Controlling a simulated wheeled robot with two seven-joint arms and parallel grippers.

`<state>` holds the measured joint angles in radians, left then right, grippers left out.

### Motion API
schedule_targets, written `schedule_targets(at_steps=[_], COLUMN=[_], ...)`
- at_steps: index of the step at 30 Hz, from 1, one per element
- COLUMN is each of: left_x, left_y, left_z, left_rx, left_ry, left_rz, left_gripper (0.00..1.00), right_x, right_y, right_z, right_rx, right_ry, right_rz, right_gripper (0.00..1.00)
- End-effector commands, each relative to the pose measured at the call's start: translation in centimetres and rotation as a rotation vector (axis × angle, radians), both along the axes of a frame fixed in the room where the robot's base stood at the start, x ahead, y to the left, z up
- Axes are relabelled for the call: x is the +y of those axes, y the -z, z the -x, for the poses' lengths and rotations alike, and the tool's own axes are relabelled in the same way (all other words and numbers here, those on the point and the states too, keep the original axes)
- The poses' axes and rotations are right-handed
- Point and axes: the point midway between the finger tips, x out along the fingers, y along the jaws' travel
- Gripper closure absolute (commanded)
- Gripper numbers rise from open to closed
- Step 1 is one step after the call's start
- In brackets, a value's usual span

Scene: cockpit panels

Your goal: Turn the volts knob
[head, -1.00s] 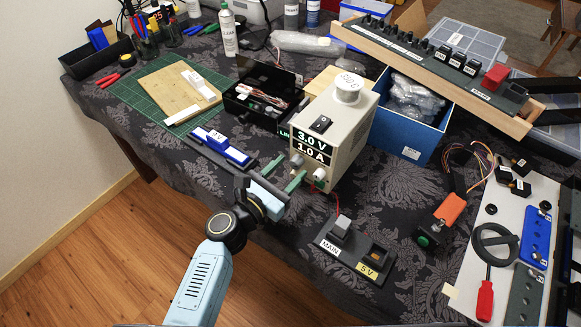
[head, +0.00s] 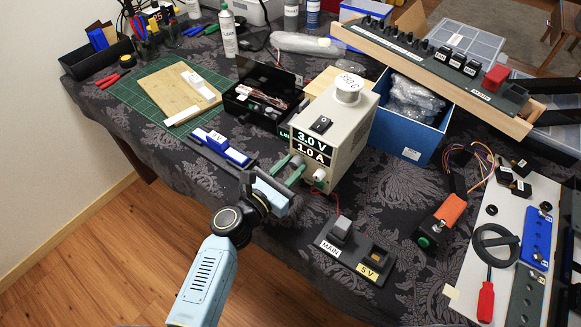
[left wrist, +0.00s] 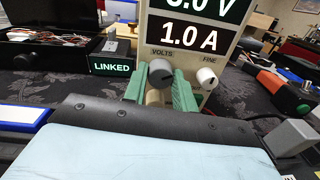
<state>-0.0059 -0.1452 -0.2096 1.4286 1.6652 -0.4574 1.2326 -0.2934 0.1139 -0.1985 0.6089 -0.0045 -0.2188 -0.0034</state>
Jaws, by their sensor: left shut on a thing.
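The power supply (head: 325,125) stands on the table and its display reads 3.0 V and 1.0 A. Its grey volts knob (left wrist: 161,73) sits under the VOLTS label in the left wrist view, to the left of the white FINE knob (left wrist: 207,78). The FINE knob also shows in the head view (head: 319,175). My left gripper (head: 289,167) is at the front of the supply, with its green fingers on either side of the volts knob. It is shut on the knob. In the head view the fingers mostly hide the volts knob. My right gripper is not in view.
A black block with MAIN and 5 V switches (head: 354,250) lies in front of the supply. A blue box (head: 411,130) is close on its right, and an open black case (head: 262,98) on its left. A blue part on a dark base (head: 219,147) lies left of my gripper.

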Motion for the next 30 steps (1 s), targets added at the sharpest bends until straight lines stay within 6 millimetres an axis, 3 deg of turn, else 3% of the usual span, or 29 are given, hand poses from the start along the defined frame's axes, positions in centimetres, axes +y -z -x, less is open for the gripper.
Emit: schedule_targets(at_steps=[10,18,30], left_x=[0.0,0.0,0.0], left_y=[0.1,0.2,0.1], left_z=[0.0,0.0,0.1], left_rx=[-0.093,-0.237,-0.462], left_ry=[0.002,0.001,0.003], left_rz=[-0.124,-0.32,-0.627], left_gripper=[0.96,0.95,0.96], right_x=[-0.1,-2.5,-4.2], right_y=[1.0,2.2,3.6], right_z=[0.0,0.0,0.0], right_rx=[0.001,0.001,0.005], right_ry=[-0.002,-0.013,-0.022], right_rz=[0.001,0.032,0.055], right_gripper=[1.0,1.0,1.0])
